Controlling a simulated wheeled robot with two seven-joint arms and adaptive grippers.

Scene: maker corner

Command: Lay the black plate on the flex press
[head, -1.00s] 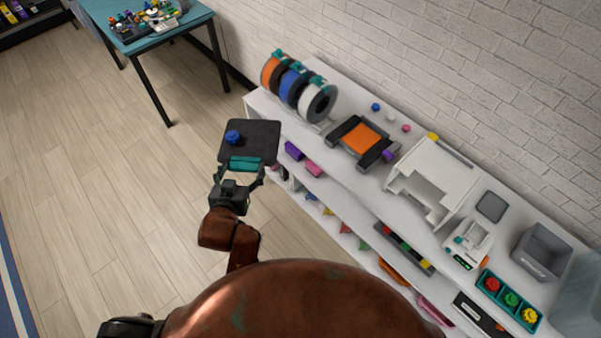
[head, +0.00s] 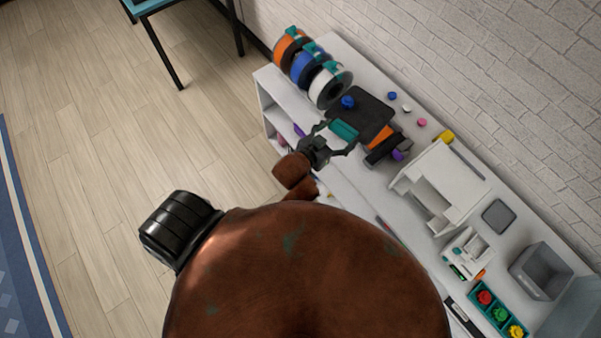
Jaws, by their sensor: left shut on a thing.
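The black plate (head: 364,108) has a teal grip (head: 344,130) along its near edge and a blue round piece (head: 348,102) on top. My left gripper (head: 336,140) is shut on the plate at the teal grip. The plate is over the flex press, covering much of it. Part of the press's orange bed (head: 380,136) and one dark end of the flex press (head: 387,149) show past the plate's right side. I cannot tell whether the plate touches the press. My right gripper is not in view.
Orange, blue and white spools (head: 330,86) stand left of the plate. Small blue, white and pink pieces (head: 422,123) lie behind the press. A white open housing (head: 440,185) stands to the right, then a grey bin (head: 541,270) and a teal tray (head: 499,312).

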